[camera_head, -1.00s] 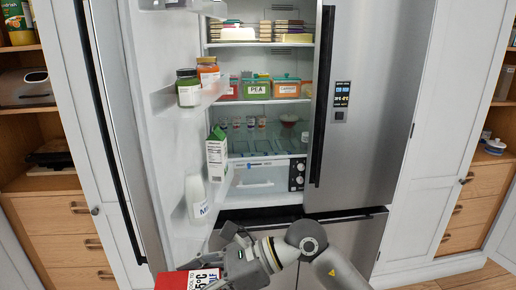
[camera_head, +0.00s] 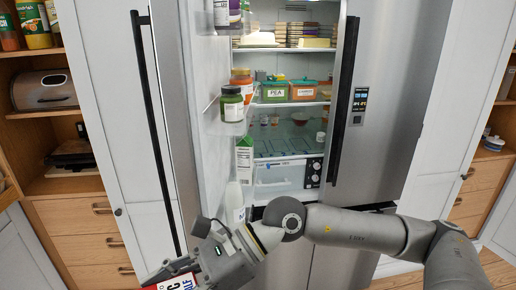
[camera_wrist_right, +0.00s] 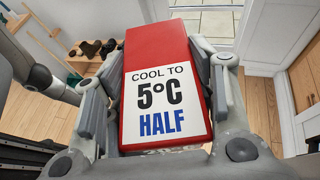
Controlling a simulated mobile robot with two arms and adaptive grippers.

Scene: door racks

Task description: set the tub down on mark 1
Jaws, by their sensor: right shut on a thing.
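The red tub (camera_wrist_right: 172,48) has a white label reading "COOL TO 5°C HALF". My right gripper (camera_wrist_right: 160,88) is shut on it, with its fingers on both sides of the tub. In the head view the tub (camera_head: 172,282) shows only in part at the bottom edge, left of the fridge opening, with my right gripper (camera_head: 192,268) over it. My left gripper is not in view. I cannot make out mark 1 in either view.
The fridge (camera_head: 395,110) stands open. Its left door carries jars (camera_head: 232,103), a carton (camera_head: 244,160) and a bottle (camera_head: 235,203). Labelled tubs (camera_head: 289,91) stand on a shelf inside. A clear drawer (camera_head: 280,177) sits below. Wooden shelves (camera_head: 65,185) are at the left.

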